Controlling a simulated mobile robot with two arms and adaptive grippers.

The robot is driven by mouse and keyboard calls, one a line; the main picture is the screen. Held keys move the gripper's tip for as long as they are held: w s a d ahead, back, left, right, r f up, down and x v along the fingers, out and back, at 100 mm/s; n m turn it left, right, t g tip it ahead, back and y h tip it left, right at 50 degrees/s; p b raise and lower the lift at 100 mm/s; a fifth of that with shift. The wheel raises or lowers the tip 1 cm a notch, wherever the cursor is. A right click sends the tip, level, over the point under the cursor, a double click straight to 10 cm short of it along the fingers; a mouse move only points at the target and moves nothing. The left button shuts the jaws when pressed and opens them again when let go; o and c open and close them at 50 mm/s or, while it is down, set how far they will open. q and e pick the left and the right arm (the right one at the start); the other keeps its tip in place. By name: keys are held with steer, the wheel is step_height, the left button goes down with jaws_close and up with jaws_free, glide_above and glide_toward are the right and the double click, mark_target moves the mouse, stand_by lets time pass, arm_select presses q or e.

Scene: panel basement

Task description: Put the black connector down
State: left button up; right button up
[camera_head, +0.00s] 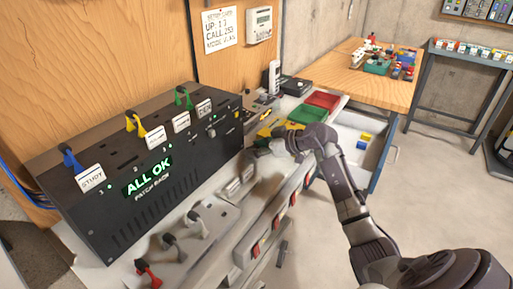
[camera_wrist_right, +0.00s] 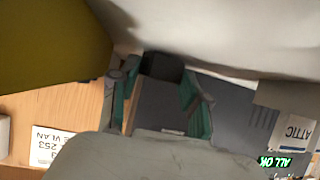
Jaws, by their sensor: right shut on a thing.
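My right gripper (camera_head: 266,147) is low over the bench, at the right end of the black patch rack (camera_head: 150,190) and close to the yellow tray (camera_head: 290,131). In the right wrist view its green-padded fingers (camera_wrist_right: 158,95) are shut on a small black thing, which looks like the black connector (camera_wrist_right: 161,67). The connector is too hidden to make out in the head view. I cannot tell whether it touches the surface. My left gripper is not in view.
Blue (camera_head: 70,158), yellow (camera_head: 135,124) and green (camera_head: 183,97) connectors stand on the rack, whose screen reads ALL OK. Red (camera_head: 148,275) and dark connectors (camera_head: 170,243) sit on the front strip. Green (camera_head: 306,114) and red (camera_head: 323,100) trays lie beyond the gripper.

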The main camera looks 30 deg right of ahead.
steer(key=o, duration=0.6)
steer(key=shift+f, duration=0.15)
